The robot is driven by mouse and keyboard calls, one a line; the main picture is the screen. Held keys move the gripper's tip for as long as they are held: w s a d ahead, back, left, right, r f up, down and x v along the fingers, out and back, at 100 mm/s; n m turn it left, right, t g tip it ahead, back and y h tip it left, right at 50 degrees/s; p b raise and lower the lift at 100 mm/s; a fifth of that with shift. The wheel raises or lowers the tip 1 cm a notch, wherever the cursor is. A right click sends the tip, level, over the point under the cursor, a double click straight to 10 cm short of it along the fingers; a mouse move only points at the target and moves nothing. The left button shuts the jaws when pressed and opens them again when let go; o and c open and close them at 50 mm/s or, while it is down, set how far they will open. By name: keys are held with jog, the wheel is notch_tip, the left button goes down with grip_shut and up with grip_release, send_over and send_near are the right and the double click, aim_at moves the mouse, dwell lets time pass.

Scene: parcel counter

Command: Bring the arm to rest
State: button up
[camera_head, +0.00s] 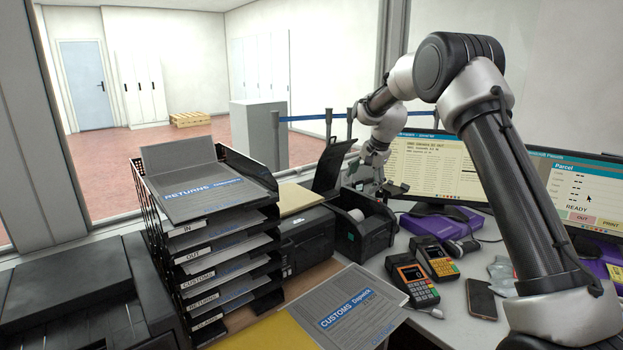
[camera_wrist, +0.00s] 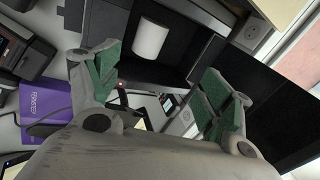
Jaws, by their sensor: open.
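My gripper (camera_head: 372,188) is at the end of my raised arm, above the open label printer (camera_head: 362,236) on the counter. In the wrist view my gripper (camera_wrist: 160,92) shows its two green-padded fingers spread apart with nothing between them. The white paper roll (camera_wrist: 150,38) of the printer shows beyond the fingers, apart from them. In the head view, the gripper's fingers are small and partly lost against the printer's raised dark lid.
A letter tray stack (camera_head: 215,235) with folders stands left of the printer. A customs folder (camera_head: 350,305) lies in front. Card terminals (camera_head: 415,283), a phone (camera_head: 481,299) and a purple box (camera_head: 435,227) lie right. Monitors (camera_head: 435,168) stand behind my arm.

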jog(key=s+d+r+n+h, duration=0.15)
jog(key=s+d+r, duration=0.25)
jog(key=s+r, duration=0.6)
jog(key=s+d+r+n+y, duration=0.1)
jog(key=s+d+r+n, duration=0.45)
jog(key=s, duration=0.85)
jog(key=s+d+f+n+h, duration=0.1)
jog(key=s+d, duration=0.1)
jog(key=s, duration=1.2)
jog(key=s+d+f+n+h, duration=0.1)
jog(key=s+d, duration=0.1)
jog(key=s, duration=1.3)
jog(key=shift+s+f, duration=0.15)
jog(key=shift+f, duration=0.25)
